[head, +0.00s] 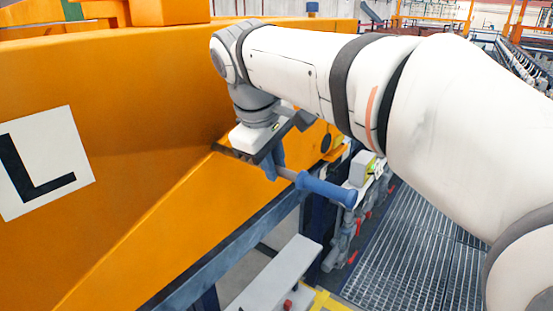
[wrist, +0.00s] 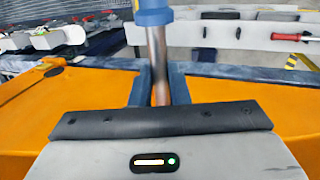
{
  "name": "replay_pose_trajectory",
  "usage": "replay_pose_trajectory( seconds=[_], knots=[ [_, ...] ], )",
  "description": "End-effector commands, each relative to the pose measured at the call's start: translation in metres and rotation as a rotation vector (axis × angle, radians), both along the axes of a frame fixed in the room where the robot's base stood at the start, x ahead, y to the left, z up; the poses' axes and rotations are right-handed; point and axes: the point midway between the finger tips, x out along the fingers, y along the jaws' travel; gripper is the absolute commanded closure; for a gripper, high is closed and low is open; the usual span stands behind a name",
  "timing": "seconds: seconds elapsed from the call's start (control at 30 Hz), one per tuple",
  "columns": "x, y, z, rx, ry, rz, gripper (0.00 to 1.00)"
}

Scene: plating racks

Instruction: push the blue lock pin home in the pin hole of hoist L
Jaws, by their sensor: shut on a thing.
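The blue lock pin (head: 325,189) has a thick blue handle and a bare metal shaft. My gripper (head: 273,173) is shut on the shaft, beside the orange beam of hoist L (head: 150,225), with the handle sticking out to the right and slightly down. In the wrist view, the pin's handle (wrist: 153,12) is at the top edge, and its shaft runs down between the two blue fingers of my gripper (wrist: 160,88). The shaft's lower end is hidden behind my gripper body. I cannot make out the pin hole or whether the shaft is in it.
A white plate with a black L (head: 44,162) is on the orange beam at the left. A pale grey bar (head: 275,277) lies below the beam. A metal grating walkway (head: 410,255) is at the lower right. Red-handled hardware (wrist: 287,37) shows at the wrist view's upper right.

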Motion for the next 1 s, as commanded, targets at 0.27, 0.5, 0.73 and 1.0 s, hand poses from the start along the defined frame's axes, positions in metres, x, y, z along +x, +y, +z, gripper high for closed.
replay_pose_trajectory(
  seconds=[0.27,0.5,0.73,1.0],
  knots=[
    [0.004,0.006,0.001,0.001,-0.002,0.002,1.0],
    [0.008,0.011,0.001,0.001,-0.002,0.002,1.0],
    [0.011,0.015,0.002,0.001,-0.003,0.003,1.0],
    [0.015,0.02,0.001,0.001,-0.002,0.002,1.0]
  ],
)
